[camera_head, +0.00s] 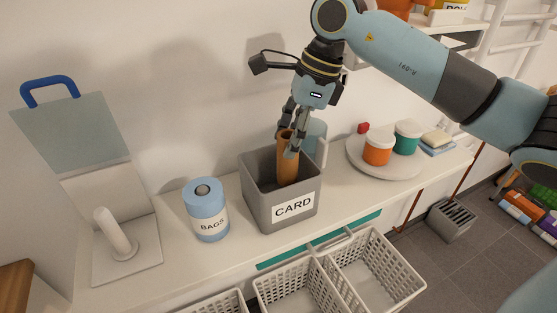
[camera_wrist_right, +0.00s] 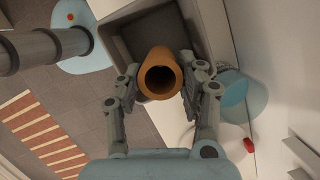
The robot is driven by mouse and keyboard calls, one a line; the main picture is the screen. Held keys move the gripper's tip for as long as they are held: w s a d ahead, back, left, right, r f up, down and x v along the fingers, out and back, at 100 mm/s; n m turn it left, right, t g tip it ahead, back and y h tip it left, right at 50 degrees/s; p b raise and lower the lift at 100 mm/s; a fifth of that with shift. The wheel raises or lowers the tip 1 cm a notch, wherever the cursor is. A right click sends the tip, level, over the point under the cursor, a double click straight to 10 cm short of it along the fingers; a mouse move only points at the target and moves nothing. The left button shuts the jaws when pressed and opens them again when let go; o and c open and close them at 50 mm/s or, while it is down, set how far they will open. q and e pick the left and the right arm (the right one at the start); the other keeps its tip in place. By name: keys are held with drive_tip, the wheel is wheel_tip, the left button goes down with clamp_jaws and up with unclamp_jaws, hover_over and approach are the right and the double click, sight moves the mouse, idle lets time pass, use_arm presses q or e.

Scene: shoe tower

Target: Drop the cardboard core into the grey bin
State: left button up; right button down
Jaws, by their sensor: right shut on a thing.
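The cardboard core (camera_head: 287,165) is a brown hollow tube, held upright at the mouth of the grey bin. My right gripper (camera_head: 291,140) is shut on its upper end. In the right wrist view the core (camera_wrist_right: 160,57) shows end-on between the two fingers of the right gripper (camera_wrist_right: 160,85). The grey bin (camera_head: 256,201) is square with a white CARD label and stands on the white counter. The core's lower part is inside the bin's opening; its bottom end is hidden by the front wall. My left gripper is not in view.
A blue BAGS canister (camera_head: 207,212) stands left of the bin, and a holder with a white upright post (camera_head: 115,234) is farther left. A light blue cup (camera_head: 317,143) is close behind the bin. A round tray (camera_head: 356,157) with jars is to the right. White baskets (camera_head: 372,268) are below.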

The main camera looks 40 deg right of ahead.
drive_tip(key=c, duration=1.2)
unclamp_jaws()
drive_tip(key=o, duration=0.5)
drive_tip(key=v, duration=1.2)
